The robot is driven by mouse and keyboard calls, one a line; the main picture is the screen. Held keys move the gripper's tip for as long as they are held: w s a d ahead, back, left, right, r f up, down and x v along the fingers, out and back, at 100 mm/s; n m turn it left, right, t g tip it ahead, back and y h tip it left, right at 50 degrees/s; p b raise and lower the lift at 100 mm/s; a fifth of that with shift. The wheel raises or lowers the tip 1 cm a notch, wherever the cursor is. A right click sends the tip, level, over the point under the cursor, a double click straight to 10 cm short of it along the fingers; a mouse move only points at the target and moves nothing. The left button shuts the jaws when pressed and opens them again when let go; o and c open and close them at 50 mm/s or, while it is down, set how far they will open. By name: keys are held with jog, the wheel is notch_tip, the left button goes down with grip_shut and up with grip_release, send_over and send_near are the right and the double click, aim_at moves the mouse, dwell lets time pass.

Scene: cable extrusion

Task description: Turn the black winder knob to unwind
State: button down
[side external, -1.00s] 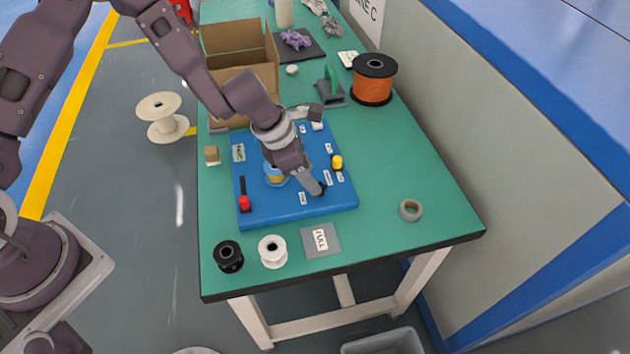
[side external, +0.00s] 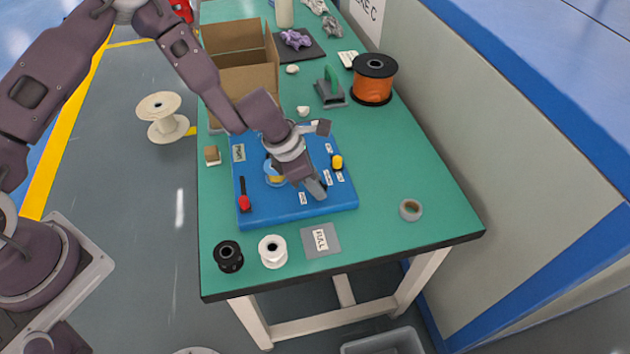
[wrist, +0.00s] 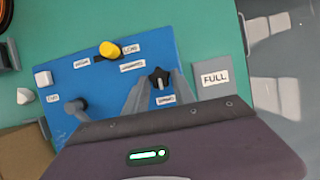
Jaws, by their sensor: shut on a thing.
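The black winder knob (wrist: 158,77) is a small dark knob with a pale mark, near one edge of the blue panel (wrist: 190,50) in the wrist view. My gripper (wrist: 159,82) has its two grey fingers on either side of the knob and is shut on it. In the side view my gripper (side external: 319,192) points down at the panel's right front part, and its fingers mostly hide the knob. Part of the blue panel (side external: 275,214) shows around it.
A yellow knob (side external: 337,161), a red-handled lever (side external: 244,203) and a small spool (side external: 272,177) are on the panel. Black (side external: 228,257) and white (side external: 272,251) spools and a FULL card (side external: 320,240) lie in front. A tape roll (side external: 410,210) sits right; the table there is mostly clear.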

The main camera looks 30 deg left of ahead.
jog(key=m, duration=0.2)
jog(key=m+g, duration=0.1)
jog(key=m, duration=0.1)
jog(key=m+g+h, duration=0.1)
jog(key=m, duration=0.1)
jog(key=shift+w+a, duration=0.15)
jog(key=shift+w, duration=0.2)
jog(key=m, duration=0.2)
jog(key=m+g, duration=0.1)
jog(key=m, duration=0.1)
jog(key=m+g, duration=0.1)
jog(key=m, duration=0.1)
jog(key=shift+w, duration=0.25)
jog(key=m+g, duration=0.1)
jog(key=m, duration=0.2)
jog(key=m+g+y, duration=0.1)
jog(key=m, duration=0.2)
jog(key=shift+w+d, duration=0.2)
jog(key=m+y, duration=0.1)
jog(key=m, duration=0.1)
jog(key=m+g+y, duration=0.1)
jog(key=m, duration=0.2)
jog(key=shift+d+m, duration=0.2)
jog(key=shift+m, duration=0.1)
jog(key=shift+f, duration=0.1)
jog(key=c, duration=1.1)
grip_release()
jog(key=shift+w, duration=0.1)
